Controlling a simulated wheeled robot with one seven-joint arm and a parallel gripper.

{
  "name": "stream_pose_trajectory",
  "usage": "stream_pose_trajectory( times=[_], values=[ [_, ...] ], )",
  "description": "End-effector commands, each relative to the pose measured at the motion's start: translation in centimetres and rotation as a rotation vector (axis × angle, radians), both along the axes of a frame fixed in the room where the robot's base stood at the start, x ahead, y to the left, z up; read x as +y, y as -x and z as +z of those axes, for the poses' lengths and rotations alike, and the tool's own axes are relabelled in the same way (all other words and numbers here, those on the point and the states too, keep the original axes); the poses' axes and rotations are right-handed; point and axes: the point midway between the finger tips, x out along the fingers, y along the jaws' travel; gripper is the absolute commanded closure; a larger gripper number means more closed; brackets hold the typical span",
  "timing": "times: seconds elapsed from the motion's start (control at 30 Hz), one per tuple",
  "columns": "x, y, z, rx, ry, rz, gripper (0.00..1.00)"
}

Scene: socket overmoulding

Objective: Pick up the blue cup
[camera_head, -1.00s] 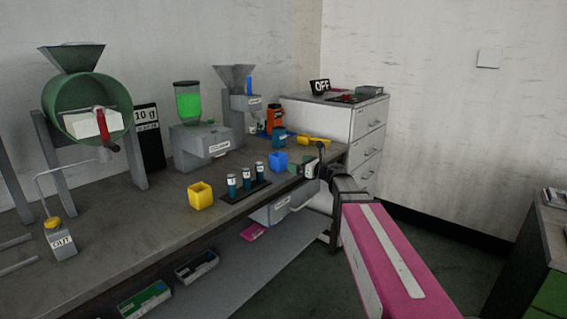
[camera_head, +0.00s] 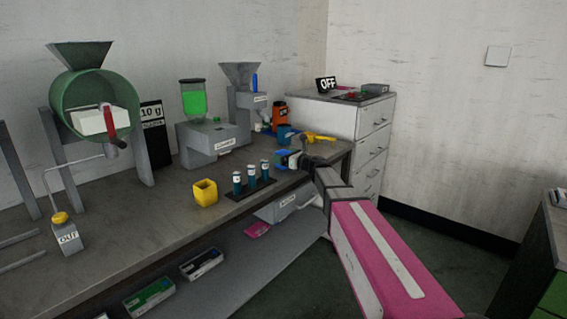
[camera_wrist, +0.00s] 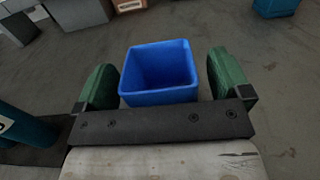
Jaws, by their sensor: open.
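The blue cup (camera_wrist: 160,72) is a square, open-topped cup standing upright on the table. In the wrist view it lies between the two green fingers of my gripper (camera_wrist: 158,82), with a gap on each side. In the head view my gripper (camera_head: 283,158) is low over the table beside the rack of vials, and it hides most of the blue cup (camera_head: 280,153). My gripper is open and holds nothing.
A yellow cup (camera_head: 205,192) and a rack of several dark vials (camera_head: 238,184) stand left of my gripper. A dispenser with green contents (camera_head: 193,100) is behind. An orange container (camera_head: 279,117) and a yellow tool (camera_head: 318,137) lie farther back. Bare table (camera_head: 130,222) is at left.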

Motion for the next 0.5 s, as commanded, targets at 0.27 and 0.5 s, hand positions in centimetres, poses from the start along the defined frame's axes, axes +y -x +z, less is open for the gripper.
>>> stream_pose_trajectory(
  times=[0.27, 0.5],
  values=[
    [0.42, -0.29, 0.01, 0.0, 0.0, 0.0, 0.04],
    [0.4, -0.29, 0.01, 0.0, 0.0, 0.0, 0.57]
  ],
)
